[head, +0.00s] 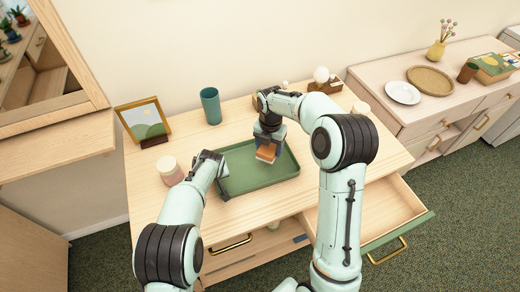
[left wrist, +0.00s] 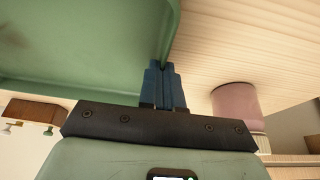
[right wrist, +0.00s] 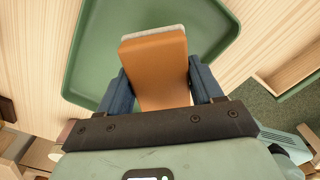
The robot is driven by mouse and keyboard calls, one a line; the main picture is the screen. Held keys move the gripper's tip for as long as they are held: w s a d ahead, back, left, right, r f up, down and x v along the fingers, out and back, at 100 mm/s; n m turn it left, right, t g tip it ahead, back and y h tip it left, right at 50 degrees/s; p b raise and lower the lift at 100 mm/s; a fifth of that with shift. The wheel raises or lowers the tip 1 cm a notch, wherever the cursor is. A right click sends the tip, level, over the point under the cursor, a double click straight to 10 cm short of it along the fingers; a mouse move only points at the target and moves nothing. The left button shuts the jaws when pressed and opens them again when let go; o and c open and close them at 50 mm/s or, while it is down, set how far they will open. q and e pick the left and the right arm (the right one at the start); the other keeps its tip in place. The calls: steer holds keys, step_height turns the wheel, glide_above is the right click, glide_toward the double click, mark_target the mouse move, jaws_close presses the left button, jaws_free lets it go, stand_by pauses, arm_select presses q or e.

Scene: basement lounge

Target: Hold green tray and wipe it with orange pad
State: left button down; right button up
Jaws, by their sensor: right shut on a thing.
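The green tray (head: 240,198) lies on the wooden dresser top. My left gripper (head: 222,190) is at its left edge. In the left wrist view the blue fingers (left wrist: 165,80) are close together on the tray's rim (left wrist: 150,20). A faint brownish smudge shows on the tray floor there. My right gripper (head: 268,140) is over the tray's middle, shut on the orange pad (head: 266,153). The right wrist view shows the pad (right wrist: 158,70) between the blue fingers (right wrist: 160,90), its pale layer at the far end. I cannot tell whether the pad touches the tray.
A pink jar (head: 170,171) stands left of the tray, a teal cup (head: 210,106) behind it. A framed picture (head: 143,121) stands at the back left. A drawer (head: 385,212) is open at the front right. A sideboard (head: 390,120) stands further right.

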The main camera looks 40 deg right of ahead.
mark_target(259, 168)
steer(key=shift+f, duration=3.4)
steer(key=shift+w+a+f, duration=0.2)
steer(key=shift+a+f, duration=0.3)
steer(key=shift+c, duration=0.4)
steer(key=shift+w+a+f, duration=0.1)
steer(key=shift+w+a, duration=0.15)
steer(key=shift+a, duration=0.4)
steer(key=shift+w+a, duration=0.2)
steer(key=shift+a, duration=0.45)
steer(key=shift+s+d, duration=0.35)
steer(key=shift+d, duration=0.6)
steer(key=shift+s+d, duration=0.3)
steer(key=shift+d, duration=0.6)
steer(key=shift+a+r, duration=0.1)
steer(key=shift+r, duration=4)
arm_select(q)
steer(key=c, duration=1.2)
jaws_free()
steer(key=shift+c, duration=0.2)
steer(key=v, duration=1.2)
